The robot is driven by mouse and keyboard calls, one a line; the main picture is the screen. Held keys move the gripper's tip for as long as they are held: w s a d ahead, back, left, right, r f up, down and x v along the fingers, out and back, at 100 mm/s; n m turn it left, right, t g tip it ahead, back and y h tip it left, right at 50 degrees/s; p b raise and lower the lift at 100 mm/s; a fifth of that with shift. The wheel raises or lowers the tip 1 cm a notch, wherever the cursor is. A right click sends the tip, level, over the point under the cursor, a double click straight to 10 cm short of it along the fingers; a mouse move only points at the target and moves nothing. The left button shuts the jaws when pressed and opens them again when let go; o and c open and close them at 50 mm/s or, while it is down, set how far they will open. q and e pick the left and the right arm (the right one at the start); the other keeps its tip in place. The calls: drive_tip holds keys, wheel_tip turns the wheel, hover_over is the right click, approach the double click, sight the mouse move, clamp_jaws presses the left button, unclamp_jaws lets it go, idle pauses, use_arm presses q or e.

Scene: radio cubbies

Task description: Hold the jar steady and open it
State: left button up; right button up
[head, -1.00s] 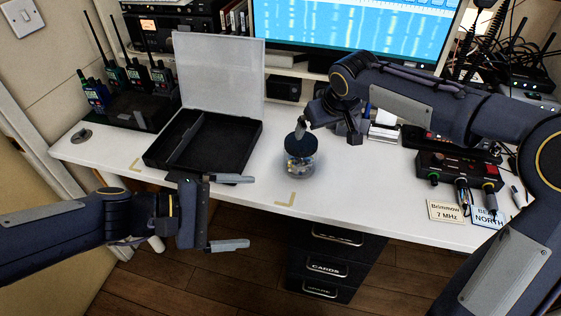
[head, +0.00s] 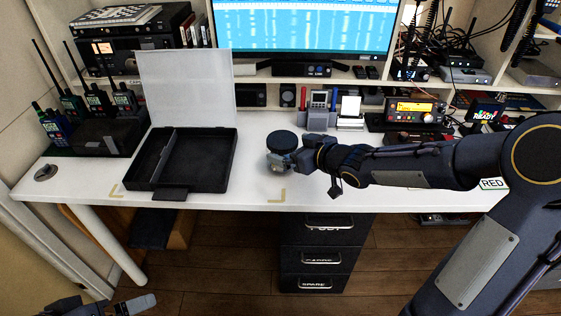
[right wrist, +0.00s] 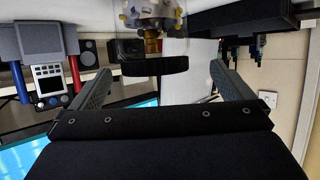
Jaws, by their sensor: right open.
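The jar (head: 277,159) stands on the white desk, a clear jar with small bits inside and a wide dark lid (head: 282,141) on top. My right gripper (head: 291,160) is at the jar's right side, low beside the lid, and hides part of the glass. In the right wrist view the picture is upside down: the jar (right wrist: 150,17) and its black lid (right wrist: 155,66) appear ahead, between the two spread fingers. I cannot tell whether a finger touches the glass. My left gripper (head: 137,304) is only partly in view at the bottom left corner, away from the desk.
An open black case (head: 210,160) with a raised clear lid lies left of the jar. Handheld radios (head: 97,100) stand at the far left. A phone-like device (head: 319,100), a monitor (head: 305,30) and a radio (head: 416,110) are behind. The desk front near the jar is clear.

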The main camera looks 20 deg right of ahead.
drive_tip(key=x, duration=0.1)
drive_tip(key=b+x, duration=0.1)
drive_tip(key=x, duration=0.3)
drive_tip(key=shift+d+b, duration=0.25)
drive_tip(key=shift+b, duration=0.1)
drive_tip(key=shift+w+a, duration=0.1)
drive_tip(key=shift+w, duration=0.25)
drive_tip(key=c, duration=1.7)
drive_tip(key=shift+r, duration=0.15)
